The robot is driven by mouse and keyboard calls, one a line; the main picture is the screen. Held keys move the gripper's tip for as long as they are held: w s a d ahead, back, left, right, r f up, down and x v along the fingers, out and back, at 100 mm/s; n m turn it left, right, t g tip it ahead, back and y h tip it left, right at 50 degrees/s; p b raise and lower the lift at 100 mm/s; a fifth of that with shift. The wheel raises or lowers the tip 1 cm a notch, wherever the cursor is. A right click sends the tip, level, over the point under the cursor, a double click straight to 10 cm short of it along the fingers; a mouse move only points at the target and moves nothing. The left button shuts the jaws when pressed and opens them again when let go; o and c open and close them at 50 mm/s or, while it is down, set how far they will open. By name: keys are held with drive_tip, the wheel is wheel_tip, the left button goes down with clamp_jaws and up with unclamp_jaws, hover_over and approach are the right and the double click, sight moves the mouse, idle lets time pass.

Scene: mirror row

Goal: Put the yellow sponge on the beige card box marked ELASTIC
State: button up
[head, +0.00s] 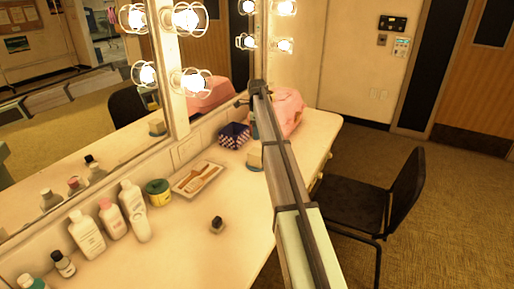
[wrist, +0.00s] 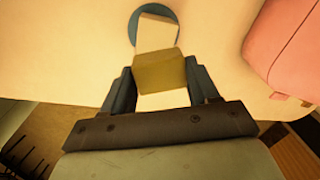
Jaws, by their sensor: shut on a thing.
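In the wrist view my gripper (wrist: 160,84) is shut on the yellow sponge (wrist: 160,70), a dull yellow block between the two fingertips. Just beyond the sponge is a pale block (wrist: 157,33) that overlaps a blue round thing (wrist: 136,22); I cannot tell whether sponge and pale block touch. My arm hides the gripper and sponge in the head view.
A pink item (head: 287,108) lies behind my arm, also at right in the wrist view (wrist: 290,50). A chair (head: 370,205) is right.

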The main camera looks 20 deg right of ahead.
sight(257, 152)
drive_tip(key=shift+f, duration=3.75)
drive_tip(key=shift+f, duration=0.1)
drive_tip(key=o, duration=1.1)
drive_tip(key=r, duration=0.8)
drive_tip(key=s+r, duration=0.1)
drive_tip(key=r, duration=0.3)
drive_tip(key=shift+a+r, duration=0.1)
drive_tip(key=shift+a, duration=0.1)
